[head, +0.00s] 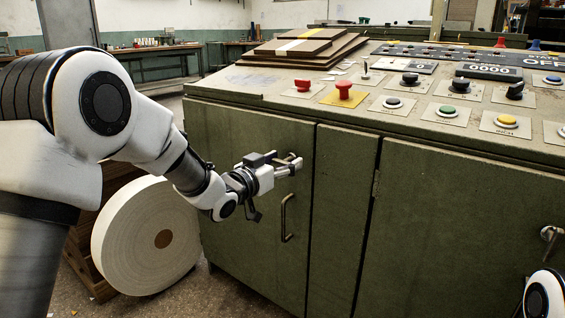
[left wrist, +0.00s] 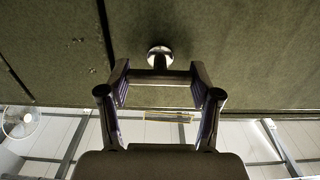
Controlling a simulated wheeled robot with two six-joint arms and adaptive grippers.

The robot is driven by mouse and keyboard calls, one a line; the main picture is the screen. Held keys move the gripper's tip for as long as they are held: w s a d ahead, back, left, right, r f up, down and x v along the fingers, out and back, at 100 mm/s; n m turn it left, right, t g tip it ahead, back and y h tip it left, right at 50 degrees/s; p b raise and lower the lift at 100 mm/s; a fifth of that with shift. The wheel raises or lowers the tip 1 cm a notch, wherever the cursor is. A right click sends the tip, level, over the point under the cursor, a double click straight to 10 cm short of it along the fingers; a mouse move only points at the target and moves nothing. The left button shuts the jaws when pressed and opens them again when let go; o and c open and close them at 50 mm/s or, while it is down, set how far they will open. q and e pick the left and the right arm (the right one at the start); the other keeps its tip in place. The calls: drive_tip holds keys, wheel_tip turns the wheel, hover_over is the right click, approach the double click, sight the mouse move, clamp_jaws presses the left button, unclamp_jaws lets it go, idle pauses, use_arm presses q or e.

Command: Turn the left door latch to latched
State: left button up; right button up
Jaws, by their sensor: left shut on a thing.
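The left door latch (head: 291,156) sits near the top right of the green left door (head: 235,155). It is mostly hidden behind my fingers in the head view. In the left wrist view its round metal boss (left wrist: 160,54) shows on the door, with a dark bar across below it between the fingers. My left gripper (head: 288,167) is shut on the latch, and in the left wrist view its two fingers (left wrist: 160,80) stand at the two ends of that bar. The exact angle of the latch is hard to tell. My right gripper is not in view.
A curved door handle (head: 287,218) is just below my left gripper. The right door (head: 455,225) has its own latch (head: 550,234). A large white roll (head: 130,240) stands left of the cabinet. Buttons and stacked boards (head: 305,47) are on the sloping top.

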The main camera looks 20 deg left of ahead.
use_arm(q)
drive_tip(key=shift+r+n+p, duration=0.15)
drive_tip(key=shift+n+p, duration=0.15)
drive_tip(key=shift+p, duration=0.4)
drive_tip(key=n+p, duration=1.1)
drive_tip(key=p, duration=0.4)
drive_tip(key=shift+a+p, duration=0.15)
drive_tip(key=shift+p, duration=0.2)
drive_tip(key=n+p, duration=0.2)
drive_tip(key=n, duration=0.1)
drive_tip(key=shift+w+n+p, duration=0.1)
drive_tip(key=shift+n+p, duration=0.25)
drive_tip(key=shift+n, duration=0.05)
drive_tip(key=shift+f+n+p, duration=0.3)
drive_tip(key=shift+n+p, duration=0.45)
drive_tip(key=shift+n, duration=0.45)
drive_tip(key=o, duration=1.2)
drive_tip(key=shift+f, duration=0.1)
drive_tip(key=shift+c, duration=0.2)
